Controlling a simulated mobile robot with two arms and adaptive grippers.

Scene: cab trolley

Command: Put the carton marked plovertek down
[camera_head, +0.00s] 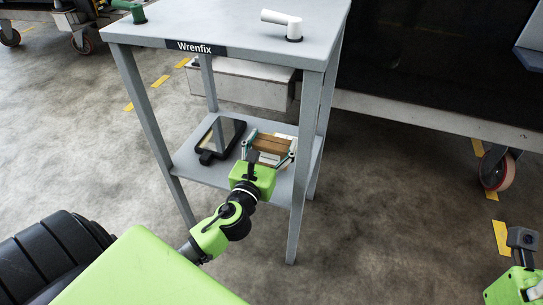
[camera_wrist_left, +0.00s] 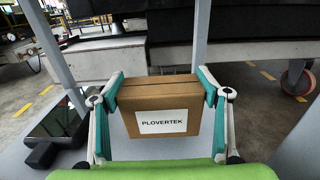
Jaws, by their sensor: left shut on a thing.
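The brown carton (camera_head: 271,145) is in my left gripper (camera_head: 268,152), over the lower shelf (camera_head: 205,173) of the grey trolley. In the left wrist view the carton (camera_wrist_left: 165,92) sits between the two green-padded fingers, its white PLOVERTEK label facing the camera. The fingers press its left and right sides. It looks upright; I cannot tell whether its underside touches the shelf. My right gripper (camera_head: 521,240) shows only partly at the lower right edge, away from the trolley, and its fingers are not clear.
A black tablet-like device (camera_head: 221,137) lies on the lower shelf, left of the carton. The trolley's top (camera_head: 225,28), labelled Wrenfix, overhangs the shelf and carries a white handle-like item (camera_head: 283,22) and a green one (camera_head: 130,9). Trolley legs stand around the shelf.

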